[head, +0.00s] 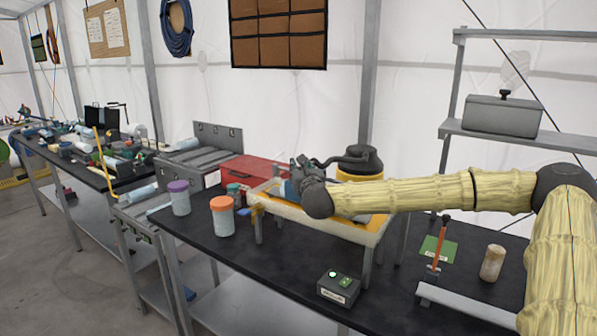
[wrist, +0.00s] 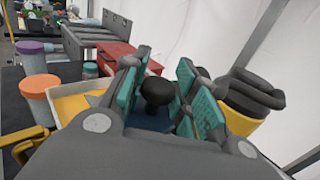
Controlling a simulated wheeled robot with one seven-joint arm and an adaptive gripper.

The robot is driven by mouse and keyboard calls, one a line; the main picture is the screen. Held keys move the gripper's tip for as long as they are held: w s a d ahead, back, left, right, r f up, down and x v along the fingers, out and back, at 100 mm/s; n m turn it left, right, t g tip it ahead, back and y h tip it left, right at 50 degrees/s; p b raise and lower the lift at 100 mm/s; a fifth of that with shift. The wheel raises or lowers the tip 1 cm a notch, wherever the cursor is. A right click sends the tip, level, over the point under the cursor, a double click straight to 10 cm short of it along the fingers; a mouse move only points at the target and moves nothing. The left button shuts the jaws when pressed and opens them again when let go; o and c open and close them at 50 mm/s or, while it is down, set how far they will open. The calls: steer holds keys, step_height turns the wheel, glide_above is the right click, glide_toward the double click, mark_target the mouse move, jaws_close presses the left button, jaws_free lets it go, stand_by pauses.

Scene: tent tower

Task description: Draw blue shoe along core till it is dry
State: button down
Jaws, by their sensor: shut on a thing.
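My gripper (wrist: 158,90) is shut on the blue shoe (wrist: 152,122), with its teal finger pads on both sides of the shoe's dark round knob (wrist: 157,90). In the head view a bit of the blue shoe (head: 291,190) shows beside my wrist. My arm hides much of the tray in the head view. I cannot make out the core's surface, or whether it is wet or dry.
An orange-lidded jar (head: 222,217) and a purple-lidded jar (head: 179,198) stand left of the tray. A red box (head: 250,172) and a yellow vacuum (head: 360,162) are behind it. A small box with a green light (head: 338,287) sits in front.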

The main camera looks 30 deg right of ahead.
steer(key=shift+w, duration=0.1)
steer(key=c, duration=1.1)
jaws_free()
steer(key=shift+c, duration=0.2)
steer(key=v, duration=1.2)
steer(key=shift+f, duration=0.1)
